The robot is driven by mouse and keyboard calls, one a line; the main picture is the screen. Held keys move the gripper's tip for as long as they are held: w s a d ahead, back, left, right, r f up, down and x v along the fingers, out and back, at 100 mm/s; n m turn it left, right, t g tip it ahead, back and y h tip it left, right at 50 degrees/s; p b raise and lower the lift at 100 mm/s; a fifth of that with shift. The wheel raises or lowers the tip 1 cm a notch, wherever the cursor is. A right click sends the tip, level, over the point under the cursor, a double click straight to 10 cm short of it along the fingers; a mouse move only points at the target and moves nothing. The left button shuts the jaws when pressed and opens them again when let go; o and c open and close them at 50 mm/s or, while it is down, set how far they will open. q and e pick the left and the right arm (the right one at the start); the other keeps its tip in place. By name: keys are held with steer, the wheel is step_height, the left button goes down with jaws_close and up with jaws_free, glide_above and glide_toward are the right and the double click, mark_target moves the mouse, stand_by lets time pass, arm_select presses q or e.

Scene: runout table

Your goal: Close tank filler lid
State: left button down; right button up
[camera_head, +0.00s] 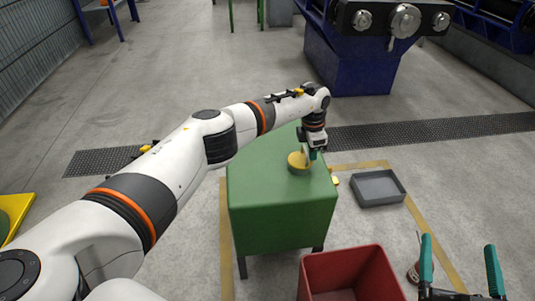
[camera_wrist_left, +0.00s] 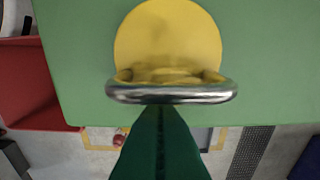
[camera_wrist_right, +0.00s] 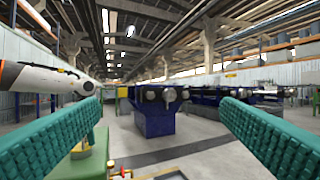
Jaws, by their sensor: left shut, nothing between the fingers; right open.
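The green tank (camera_head: 275,215) stands in the middle of the head view, with a round yellow filler part (camera_head: 297,163) on its top. In the left wrist view the yellow disc (camera_wrist_left: 168,35) shows from close by, with a shiny metal curved bar (camera_wrist_left: 172,93) across its near edge. I cannot tell whether this bar is the lid's rim or a handle. My left gripper (camera_head: 314,155) is shut and empty beside the yellow part; its fingertips (camera_wrist_left: 160,108) appear right at the bar, contact unclear. My right gripper (camera_head: 460,265) is open and empty, away from the tank.
A red bin (camera_head: 345,275) stands in front of the tank. A blue machine (camera_head: 345,60) stands behind.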

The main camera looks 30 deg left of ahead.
arm_select(q)
steer(key=shift+f, duration=0.15)
arm_select(e)
steer(key=shift+s+r, duration=0.1)
steer(key=shift+r, duration=0.2)
arm_select(q)
steer(key=shift+s+d, duration=0.1)
steer(key=r, duration=0.2)
steer(key=r+p, duration=0.1)
steer(key=r, duration=0.1)
steer(key=r+p, duration=0.1)
steer(key=r, duration=0.1)
steer(key=shift+a, duration=0.3)
step_height(320, 180, up, 6)
steer(key=p, duration=0.1)
steer(key=shift+s+a+p, duration=0.35)
arm_select(e)
steer(key=s+d+f+g+h, duration=0.1)
steer(key=s+f+g, duration=0.1)
steer(key=f+g, duration=0.2)
steer(key=s+d+f+g+h, duration=0.2)
steer(key=f+g, duration=0.3)
steer(key=f, duration=0.4)
